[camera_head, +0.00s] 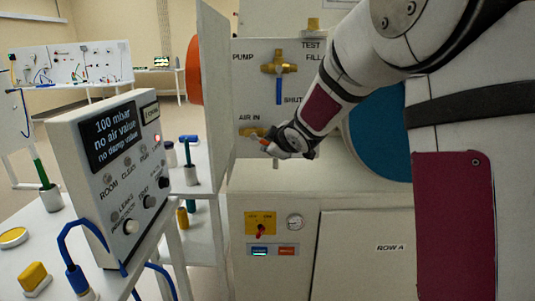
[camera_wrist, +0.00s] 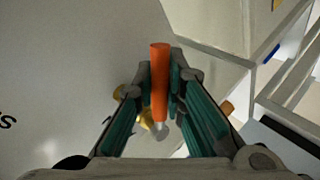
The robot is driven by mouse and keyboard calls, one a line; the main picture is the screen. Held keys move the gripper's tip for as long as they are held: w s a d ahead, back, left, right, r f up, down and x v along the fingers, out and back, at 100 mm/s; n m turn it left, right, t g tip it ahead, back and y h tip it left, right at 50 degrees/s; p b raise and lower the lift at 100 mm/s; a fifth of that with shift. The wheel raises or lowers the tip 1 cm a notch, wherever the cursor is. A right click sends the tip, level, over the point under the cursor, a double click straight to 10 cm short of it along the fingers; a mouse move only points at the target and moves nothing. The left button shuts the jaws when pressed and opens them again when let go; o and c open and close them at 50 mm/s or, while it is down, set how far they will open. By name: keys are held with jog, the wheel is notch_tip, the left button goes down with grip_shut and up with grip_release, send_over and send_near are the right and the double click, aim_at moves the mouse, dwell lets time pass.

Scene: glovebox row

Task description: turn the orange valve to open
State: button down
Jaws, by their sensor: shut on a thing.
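The orange valve handle (camera_wrist: 160,80) stands between the two fingers of my gripper (camera_wrist: 161,92) in the wrist view, with both fingers against it. Brass valve parts (camera_wrist: 145,119) show behind it on the white panel. In the head view my gripper (camera_head: 283,145) is at the brass valve (camera_head: 252,131) below the AIR IN label. Only a bit of the orange handle (camera_head: 264,141) shows there; my fingers hide the rest. The handle's exact angle is hard to tell in the head view.
Above is another brass valve with a blue handle (camera_head: 279,88). A blue round cover (camera_head: 380,137) is right of my gripper. A control box (camera_head: 115,165) stands on the table at left.

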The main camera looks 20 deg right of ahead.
jog(key=r+n+h+b, duration=0.1)
jog(key=b, duration=0.1)
jog(key=n+g+h+b, duration=0.1)
jog(key=b, duration=0.1)
jog(key=shift+d+r, duration=0.3)
jog(key=shift+r, duration=0.1)
jog(key=shift+s+d+r+n+g+h+b, duration=0.15)
jog(key=shift+r+n+g+h+b, duration=0.15)
jog(key=shift+r+n+h+b, duration=0.6)
jog(key=shift+f, duration=0.25)
jog(key=c, duration=1.6)
grip_release()
jog(key=shift+c, duration=0.2)
jog(key=v, duration=1.2)
